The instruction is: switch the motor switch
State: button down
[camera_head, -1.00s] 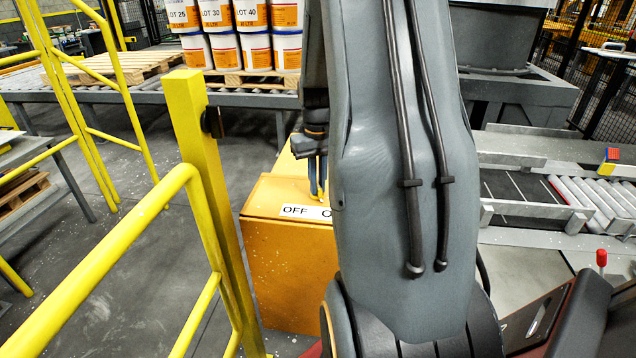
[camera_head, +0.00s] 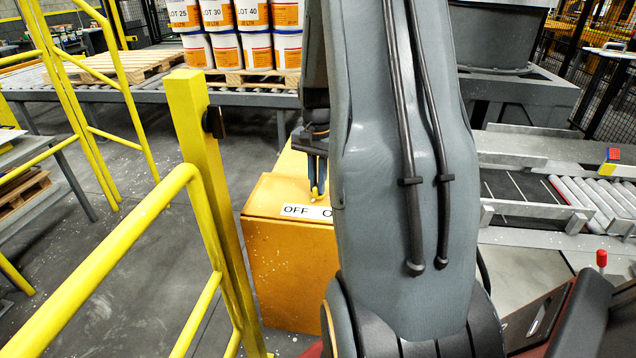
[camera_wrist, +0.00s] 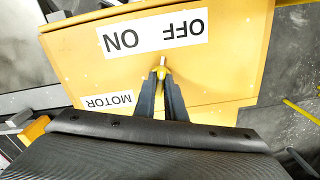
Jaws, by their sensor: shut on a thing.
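The motor switch is on an orange box (camera_head: 290,262). In the wrist view its small lever (camera_wrist: 163,62) has a pale tip and stands beside a white ON/OFF label (camera_wrist: 152,33), nearer the OFF word. The label appears upside down there, and a MOTOR label (camera_wrist: 112,99) lies to the lower left. My gripper (camera_wrist: 161,78) is shut on the lever, with its dark fingers on either side of the yellowish part. In the head view my gripper (camera_head: 317,186) points down at the box top. My arm hides the right part of the box and the ON word.
A yellow guard rail (camera_head: 190,180) stands close at the left. A roller conveyor (camera_head: 150,90) with pails (camera_head: 240,48) on a pallet crosses behind the box. Another conveyor (camera_head: 545,190) lies to the right. Grey floor is open between the rail and the back conveyor.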

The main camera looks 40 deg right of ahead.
jog(key=shift+w+r+m, duration=0.1)
jog(key=shift+w+m, duration=0.05)
jog(key=shift+m, duration=1.55)
jog(key=c, duration=1.8)
grip_release()
jog(key=shift+r+b, duration=1.1)
jog(key=shift+r, duration=2.8)
jog(key=s+a+f+n, duration=0.2)
jog(key=a+n, duration=0.3)
jog(key=a, duration=0.4)
jog(key=s+a+f+n+t, duration=0.1)
jog(key=s+a+f+n, duration=0.2)
jog(key=a+n, duration=0.3)
jog(key=s+a+f+n+b, duration=0.1)
jog(key=s+a+n, duration=0.3)
jog(key=a, duration=0.9)
jog(key=shift+s+a+f+n, duration=0.15)
jog(key=shift+s+f+n, duration=0.25)
jog(key=shift+f+n, duration=0.4)
